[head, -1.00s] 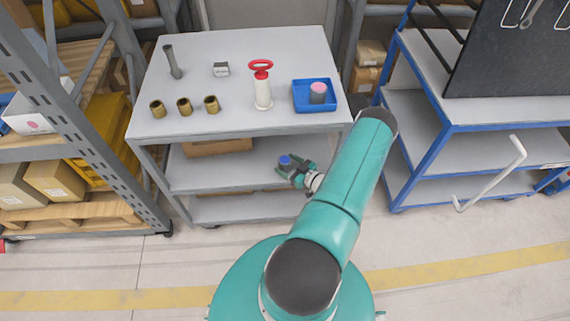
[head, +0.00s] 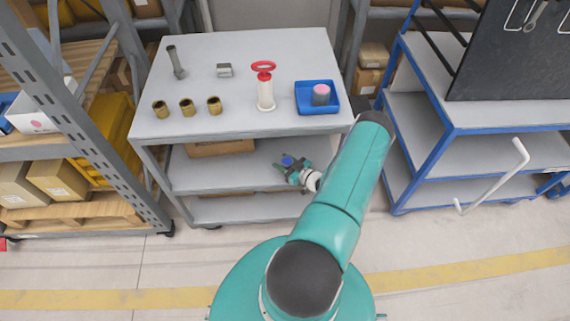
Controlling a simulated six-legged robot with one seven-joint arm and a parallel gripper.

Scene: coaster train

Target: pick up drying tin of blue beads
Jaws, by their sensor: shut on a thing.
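The tin of blue beads (head: 287,160) is a small grey tin with a blue top, in the head view over the cart's middle shelf. My gripper (head: 287,167) is shut on it, with the teal fingers on either side of the tin. The tin looks roughly upright. Its lower part is hidden by the gripper, and I cannot tell whether it touches the shelf.
A blue-framed cart (head: 420,140) stands right.

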